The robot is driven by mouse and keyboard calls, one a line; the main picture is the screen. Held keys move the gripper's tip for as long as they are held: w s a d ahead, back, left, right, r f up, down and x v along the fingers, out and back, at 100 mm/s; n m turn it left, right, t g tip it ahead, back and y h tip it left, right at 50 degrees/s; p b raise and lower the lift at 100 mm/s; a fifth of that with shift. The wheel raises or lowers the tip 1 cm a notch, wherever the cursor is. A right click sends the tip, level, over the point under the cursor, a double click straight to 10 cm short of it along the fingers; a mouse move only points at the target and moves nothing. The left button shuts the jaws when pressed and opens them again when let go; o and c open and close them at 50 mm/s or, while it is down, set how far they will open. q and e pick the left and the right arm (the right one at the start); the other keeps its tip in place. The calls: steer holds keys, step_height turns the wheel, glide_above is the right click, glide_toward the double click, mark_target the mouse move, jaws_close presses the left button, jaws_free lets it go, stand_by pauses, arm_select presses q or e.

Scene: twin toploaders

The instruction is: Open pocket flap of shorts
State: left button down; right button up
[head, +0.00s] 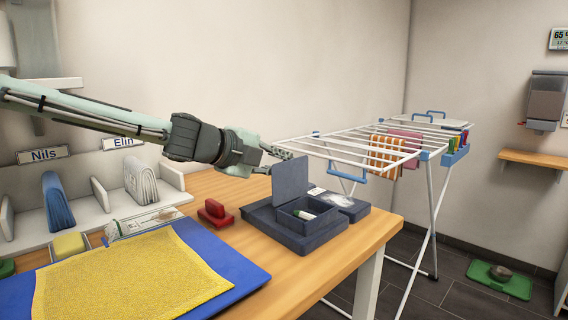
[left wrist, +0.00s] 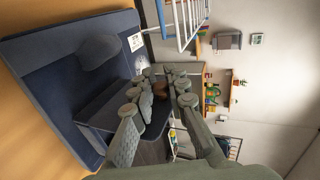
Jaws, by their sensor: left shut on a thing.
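The dark blue shorts (head: 270,222) lie as a flat block near the right end of the table; they also show in the left wrist view (left wrist: 45,65). Their pocket flap (head: 290,180) stands upright, and the box-like pocket (head: 312,224) below it is uncovered. A small green and white item (head: 304,214) shows inside the pocket. My left gripper (head: 283,155) is at the top edge of the flap and shut on it. In the left wrist view the flap (left wrist: 105,108) runs to the fingers, which partly hide it. My right gripper is not in view.
A red block-like object (head: 215,212) stands left of the shorts. A yellow cloth (head: 130,278) lies on a blue mat (head: 225,262). White shelves (head: 105,205) stand behind. A white drying rack (head: 432,195) stands beyond the table's right edge.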

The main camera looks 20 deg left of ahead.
arm_select(q)
steer(key=c, duration=1.5)
jaws_free()
steer(key=shift+s, duration=0.1)
steer(key=v, duration=1.1)
steer(key=shift+s+r, duration=0.3)
steer(key=shift+a, duration=0.15)
